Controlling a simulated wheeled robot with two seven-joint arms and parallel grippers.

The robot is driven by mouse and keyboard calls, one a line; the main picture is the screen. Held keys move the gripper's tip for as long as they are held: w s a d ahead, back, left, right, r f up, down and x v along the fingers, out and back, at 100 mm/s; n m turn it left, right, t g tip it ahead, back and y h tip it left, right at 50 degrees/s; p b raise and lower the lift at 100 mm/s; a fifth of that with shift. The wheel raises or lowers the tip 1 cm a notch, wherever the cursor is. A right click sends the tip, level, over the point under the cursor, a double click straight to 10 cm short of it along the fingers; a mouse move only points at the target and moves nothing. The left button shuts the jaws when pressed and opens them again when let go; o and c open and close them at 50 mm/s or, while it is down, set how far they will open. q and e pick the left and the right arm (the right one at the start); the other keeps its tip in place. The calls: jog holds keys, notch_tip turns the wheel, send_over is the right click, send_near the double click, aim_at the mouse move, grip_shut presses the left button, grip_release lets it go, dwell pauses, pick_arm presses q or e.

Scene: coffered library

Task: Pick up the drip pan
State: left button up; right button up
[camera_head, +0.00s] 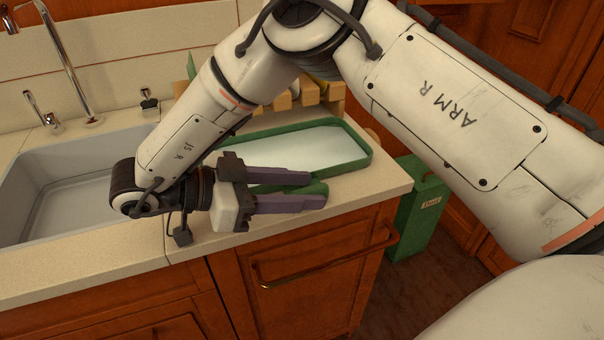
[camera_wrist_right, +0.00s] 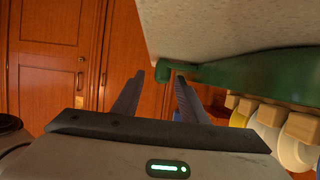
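The drip pan (camera_head: 366,157) is a shallow green-rimmed tray with a pale bottom, lying on the counter right of the sink. My right gripper (camera_head: 316,188) is at its near side, low over the counter, with two purple-grey fingers spread apart. A rounded green part of the pan shows between the fingers in the head view; I cannot tell whether they touch it. In the right wrist view the fingers (camera_wrist_right: 160,82) are apart, and the pan's green edge (camera_wrist_right: 250,75) runs ahead and to the right. My forearm hides the pan's left part. My left gripper is out of view.
The sink (camera_head: 70,200) with its tap (camera_head: 70,70) is at the left. A wooden rack (camera_head: 310,92) stands behind the pan, partly hidden by my arm. A green bin (camera_head: 418,210) stands on the floor beside the cabinet. The counter's front edge (camera_head: 290,238) is close to my gripper.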

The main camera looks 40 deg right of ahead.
grip_shut()
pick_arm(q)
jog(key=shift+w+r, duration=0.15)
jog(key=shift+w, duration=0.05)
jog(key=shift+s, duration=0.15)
pick_arm(e)
jog(key=shift+r, duration=0.15)
